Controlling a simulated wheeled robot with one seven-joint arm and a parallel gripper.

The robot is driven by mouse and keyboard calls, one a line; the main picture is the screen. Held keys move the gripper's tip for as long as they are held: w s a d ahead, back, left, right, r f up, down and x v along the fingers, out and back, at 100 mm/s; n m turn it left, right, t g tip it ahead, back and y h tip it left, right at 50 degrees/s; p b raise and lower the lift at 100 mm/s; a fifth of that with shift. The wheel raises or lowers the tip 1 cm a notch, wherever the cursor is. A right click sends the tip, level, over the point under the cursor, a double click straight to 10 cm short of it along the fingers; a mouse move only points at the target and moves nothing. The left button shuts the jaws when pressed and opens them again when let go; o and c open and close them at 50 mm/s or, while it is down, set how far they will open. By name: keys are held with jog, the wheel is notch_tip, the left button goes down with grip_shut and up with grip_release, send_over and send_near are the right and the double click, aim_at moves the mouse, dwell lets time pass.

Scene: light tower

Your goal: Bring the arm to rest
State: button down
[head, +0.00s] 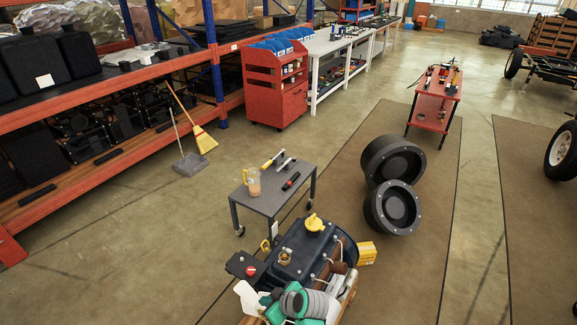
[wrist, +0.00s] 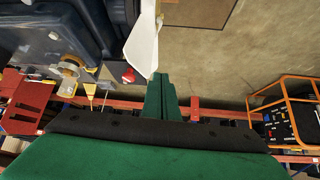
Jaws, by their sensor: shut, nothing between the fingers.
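My gripper (wrist: 160,82) shows in the wrist view as two green fingers side by side, closed together with nothing between them. A white flat piece (wrist: 143,42) stands just beyond the fingertips; I cannot tell if they touch. In the head view, green and grey parts of my arm show at the bottom centre, over the near end of a dark tank-like machine (head: 292,250) with a yellow cap (head: 314,223). The dark machine also fills the upper left of the wrist view (wrist: 45,35). The fingertips are hard to make out in the head view.
A red button (head: 250,270) sits on a box beside the machine. A small grey table (head: 265,203) stands behind it, two black wheel-like drums (head: 393,160) to the right. Shelving (head: 120,72) lines the left; a red cart (head: 435,100) stands farther back. Open floor lies between.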

jog(key=s+d+f+m+t+h, duration=0.2)
jog(key=s+f+m+t, duration=0.15)
jog(key=s, duration=0.55)
jog(key=s+d+f+m+t+h, duration=0.2)
jog(key=s+m, duration=0.2)
jog(key=s, duration=0.6)
jog(key=s+d+r+m+t+h, duration=0.2)
jog(key=s+r+t, duration=0.3)
jog(key=s+r, duration=1.3)
notch_tip(320, 180, up, 2)
jog(key=shift+s+d+r+m, duration=0.1)
jog(key=shift+s+d+m, duration=0.15)
jog(key=shift+d+m, duration=0.25)
